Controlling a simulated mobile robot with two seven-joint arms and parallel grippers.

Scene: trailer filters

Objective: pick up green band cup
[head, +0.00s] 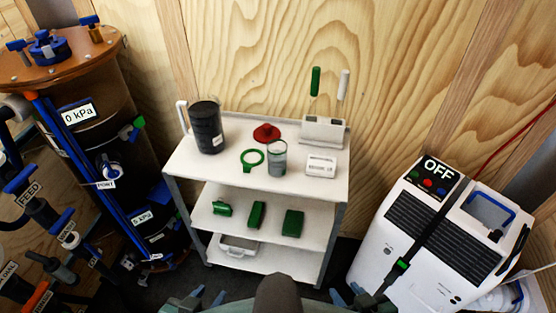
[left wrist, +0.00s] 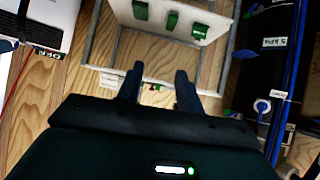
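A small clear cup (head: 277,160) with grey contents stands on the top shelf of the white cart (head: 325,185). A green ring with a short handle (head: 252,160) lies just left of it. My left gripper (head: 208,295) is low in front of the cart, well away from the cup. In the left wrist view the left gripper (left wrist: 158,80) is open with nothing between its fingers. My right gripper (head: 347,294) is at the bottom of the head view, its fingers apart and empty.
A dark jug (head: 207,127), red funnel-like piece (head: 267,133), white labelled box (head: 320,165) and holder with two handles (head: 323,130) share the top shelf. Green blocks (head: 293,223) sit on the middle shelf. A tank (head: 105,130) stands left, a white machine (head: 430,240) right.

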